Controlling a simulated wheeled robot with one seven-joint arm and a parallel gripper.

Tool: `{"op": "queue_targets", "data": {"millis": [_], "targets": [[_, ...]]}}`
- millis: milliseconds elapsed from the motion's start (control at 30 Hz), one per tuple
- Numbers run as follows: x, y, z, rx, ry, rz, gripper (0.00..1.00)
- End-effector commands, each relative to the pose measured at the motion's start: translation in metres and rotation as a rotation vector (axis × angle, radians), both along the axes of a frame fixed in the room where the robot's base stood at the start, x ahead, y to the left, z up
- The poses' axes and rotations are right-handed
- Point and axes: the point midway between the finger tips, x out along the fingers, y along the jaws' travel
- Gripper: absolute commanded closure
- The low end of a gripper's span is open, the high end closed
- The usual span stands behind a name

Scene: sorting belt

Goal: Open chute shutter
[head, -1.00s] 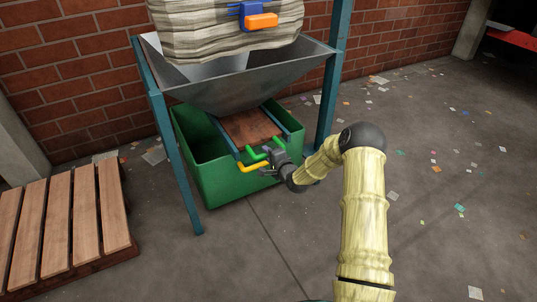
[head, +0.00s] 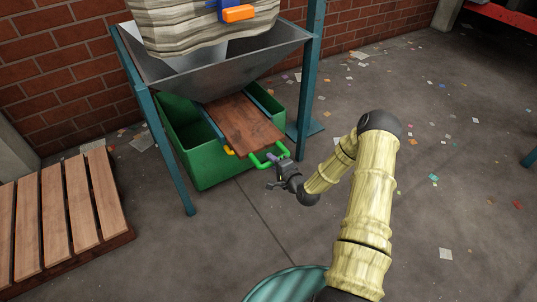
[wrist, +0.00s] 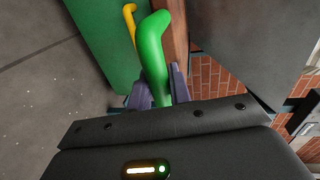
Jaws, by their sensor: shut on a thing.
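The chute shutter is a brown wooden-looking plate (head: 243,125) that sticks out from under the grey metal hopper (head: 205,65), between two blue-teal side rails. A green handle (head: 268,160) is on its front end. My gripper (head: 281,168) is shut on this green handle; the wrist view shows the fingers on both sides of the handle (wrist: 152,55). A yellow handle (head: 229,151) sits under the plate's left side, partly hidden in the head view; it also shows in the wrist view (wrist: 130,20).
A green bin (head: 205,165) stands under the hopper, inside teal legs (head: 170,150). A slatted wooden pallet (head: 60,215) lies at the left. A large wood-patterned body with an orange-and-blue part (head: 238,13) is above the hopper. Open floor with paper scraps lies to the right.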

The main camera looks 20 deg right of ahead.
Motion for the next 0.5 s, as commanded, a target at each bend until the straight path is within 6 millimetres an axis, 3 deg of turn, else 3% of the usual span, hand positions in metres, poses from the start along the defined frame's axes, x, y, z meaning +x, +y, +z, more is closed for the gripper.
{"op": "queue_targets", "data": {"millis": [233, 267, 333, 500], "targets": [[-0.0002, 0.0001, -0.0008, 0.001, 0.001, 0.000, 1.00], [-0.0002, 0.0001, -0.0008, 0.001, 0.001, 0.000, 0.74], [-0.0001, 0.0002, -0.0006, 0.001, 0.000, 0.000, 0.61], [0.0002, 0.0007, -0.0004, 0.000, 0.000, 0.001, 0.60]]}}
